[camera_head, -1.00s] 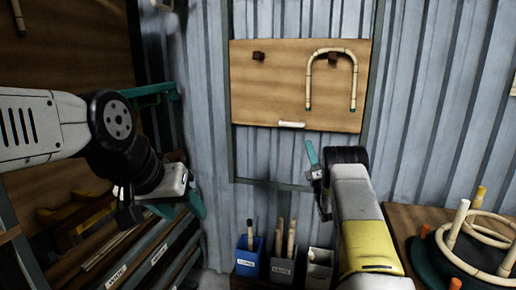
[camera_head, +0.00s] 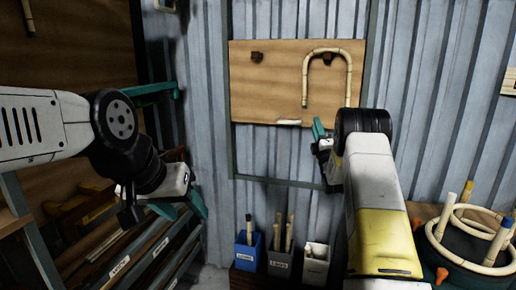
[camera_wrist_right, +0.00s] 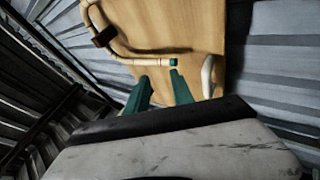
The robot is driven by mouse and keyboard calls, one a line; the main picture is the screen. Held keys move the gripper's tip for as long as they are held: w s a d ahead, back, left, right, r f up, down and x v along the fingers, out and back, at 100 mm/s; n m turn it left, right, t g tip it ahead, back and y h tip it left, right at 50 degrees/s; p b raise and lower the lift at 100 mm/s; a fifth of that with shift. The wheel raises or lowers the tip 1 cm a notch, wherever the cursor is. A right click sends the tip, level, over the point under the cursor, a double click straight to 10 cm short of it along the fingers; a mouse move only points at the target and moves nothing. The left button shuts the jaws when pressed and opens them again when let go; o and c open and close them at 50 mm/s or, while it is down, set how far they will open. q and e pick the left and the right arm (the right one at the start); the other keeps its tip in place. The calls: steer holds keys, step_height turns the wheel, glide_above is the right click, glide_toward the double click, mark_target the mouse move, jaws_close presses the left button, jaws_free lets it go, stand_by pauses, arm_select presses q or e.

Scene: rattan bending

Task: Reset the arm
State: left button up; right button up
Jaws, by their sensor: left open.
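My left gripper (camera_head: 181,208) hangs low at the left in the head view, in front of the slatted rack, with its teal fingers apart and nothing seen between them. My right gripper (camera_head: 319,132) is raised in front of the wooden board (camera_head: 265,95), near its lower edge. In the right wrist view its two teal fingers (camera_wrist_right: 160,80) are apart and empty. A bent rattan cane (camera_head: 328,51), an upside-down U, hangs on the board. Its teal-tipped end (camera_wrist_right: 173,62) shows just past the fingertips. My right arm hides the lower part of its right leg in the head view.
Dark pegs (camera_head: 257,57) and a small white piece (camera_head: 288,122) are on the board. A blue bin (camera_head: 248,256), a dark bin (camera_head: 281,262) and a white bin (camera_head: 315,266) stand below. Rattan rings (camera_head: 436,236) sit on the bench at right. A labelled rack (camera_head: 150,262) stands at left.

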steer(key=s+d+r+m+g+h, duration=0.1)
steer(key=s+r+m+g+h, duration=0.25)
steer(key=r+m, duration=0.45)
steer(key=s+a+r+m+g, duration=0.15)
steer(key=s+m+g, duration=0.35)
steer(key=s, duration=0.5)
steer(key=s+a+f+m+g, duration=0.2)
steer(key=s+f+g, duration=0.1)
steer(key=s, duration=1)
steer(key=s+a+f+m+g+y, duration=0.1)
steer(key=s+a+f+m+g, duration=0.1)
steer(key=s, duration=1)
steer(key=s+a+f+m+g+y, duration=0.1)
steer(key=s+a+f+m+g, duration=0.2)
steer(key=s, duration=1)
step_height(320, 180, down, 3)
steer(key=shift+s+a+f+g, duration=0.25)
steer(key=shift+a+g, duration=0.45)
steer(key=shift+g, duration=0.35)
steer(key=shift+r, duration=0.1)
